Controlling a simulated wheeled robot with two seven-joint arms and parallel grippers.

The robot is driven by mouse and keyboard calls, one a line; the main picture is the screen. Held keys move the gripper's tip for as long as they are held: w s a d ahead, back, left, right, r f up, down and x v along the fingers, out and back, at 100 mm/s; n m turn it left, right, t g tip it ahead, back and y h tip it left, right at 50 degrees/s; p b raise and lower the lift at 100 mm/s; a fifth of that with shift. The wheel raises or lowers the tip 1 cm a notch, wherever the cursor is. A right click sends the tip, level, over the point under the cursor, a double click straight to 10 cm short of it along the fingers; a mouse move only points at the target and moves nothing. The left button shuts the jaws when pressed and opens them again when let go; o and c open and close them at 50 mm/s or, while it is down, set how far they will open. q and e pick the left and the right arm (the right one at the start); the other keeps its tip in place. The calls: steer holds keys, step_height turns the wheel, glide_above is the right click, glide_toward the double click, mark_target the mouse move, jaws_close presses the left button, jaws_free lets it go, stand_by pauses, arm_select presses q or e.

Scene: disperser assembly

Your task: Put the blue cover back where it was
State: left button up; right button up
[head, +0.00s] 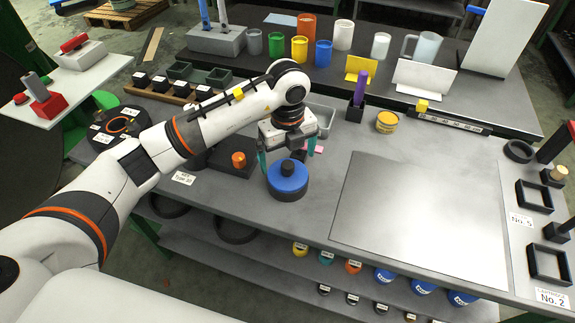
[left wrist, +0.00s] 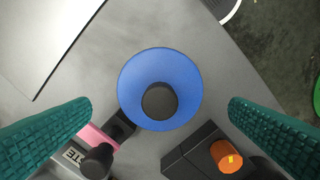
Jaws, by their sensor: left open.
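The blue cover (head: 288,181) is a round blue disc with a black knob in its middle. It rests level on the grey table near the front edge. In the left wrist view, the blue cover (left wrist: 185,75) lies centred between the fingers. My left gripper (head: 286,155) hangs just above the cover with its teal fingers spread wide. In the left wrist view, the open left gripper (left wrist: 160,118) has clear gaps on both sides of the cover and holds nothing. My right gripper is not in view.
A dark block with an orange knob (head: 238,159) stands left of the cover. A black piece with a pink part (left wrist: 97,137) lies close by in the wrist view. A large grey plate (head: 420,215) covers the right of the table. Cups and card holders stand behind.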

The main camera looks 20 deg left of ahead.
mark_target(288, 164)
arm_select(q)
step_height(288, 164, up, 8)
steer(key=shift+b, duration=0.4)
steer(key=shift+f, duration=0.2)
